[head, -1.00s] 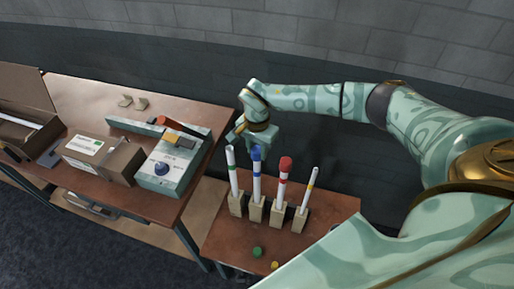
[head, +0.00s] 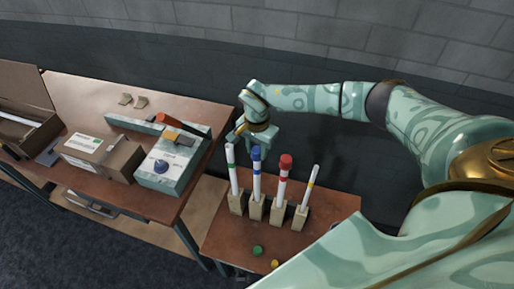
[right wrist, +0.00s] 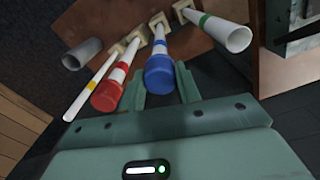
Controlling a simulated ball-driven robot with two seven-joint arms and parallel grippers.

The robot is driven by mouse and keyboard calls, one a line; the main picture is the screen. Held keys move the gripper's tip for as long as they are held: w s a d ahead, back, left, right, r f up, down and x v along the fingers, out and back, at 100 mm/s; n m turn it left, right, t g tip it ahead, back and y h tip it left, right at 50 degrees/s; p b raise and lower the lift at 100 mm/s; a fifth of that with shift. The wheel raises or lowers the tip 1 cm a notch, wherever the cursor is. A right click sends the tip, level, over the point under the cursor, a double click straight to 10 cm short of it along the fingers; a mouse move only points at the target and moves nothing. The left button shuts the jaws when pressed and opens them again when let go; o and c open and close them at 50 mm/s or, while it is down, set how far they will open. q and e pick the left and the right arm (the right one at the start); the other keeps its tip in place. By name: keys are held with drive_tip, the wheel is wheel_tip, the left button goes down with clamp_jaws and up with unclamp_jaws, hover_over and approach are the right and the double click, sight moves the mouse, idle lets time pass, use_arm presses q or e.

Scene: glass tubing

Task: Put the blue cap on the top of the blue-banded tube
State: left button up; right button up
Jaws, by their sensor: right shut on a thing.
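The blue cap (head: 256,153) sits over the top end of the blue-banded tube (head: 256,188), which stands upright in a small wooden block. In the right wrist view the blue cap (right wrist: 166,72) covers the tube's near end, in line with the tube (right wrist: 159,40). I cannot tell how deeply it is seated. My right gripper (head: 244,138) is at cap height, behind the tube tops. In the right wrist view its two fingers (right wrist: 161,88) are on either side of the blue cap and shut on it. My left gripper is not in view.
The green-banded tube (head: 234,176) with an open top stands left of it. A red-capped tube (head: 281,188) and a thin yellow-banded tube (head: 308,190) stand to the right. A green cap (head: 257,251) and a yellow cap (head: 275,264) lie in front. A device (head: 165,172) and boxes occupy the left table.

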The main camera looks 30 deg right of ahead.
drive_tip(key=o, duration=1.6)
drive_tip(key=shift+o, duration=0.2)
drive_tip(key=shift+r, duration=0.15)
wheel_tip(320, 180, up, 8)
drive_tip(key=p, duration=0.7)
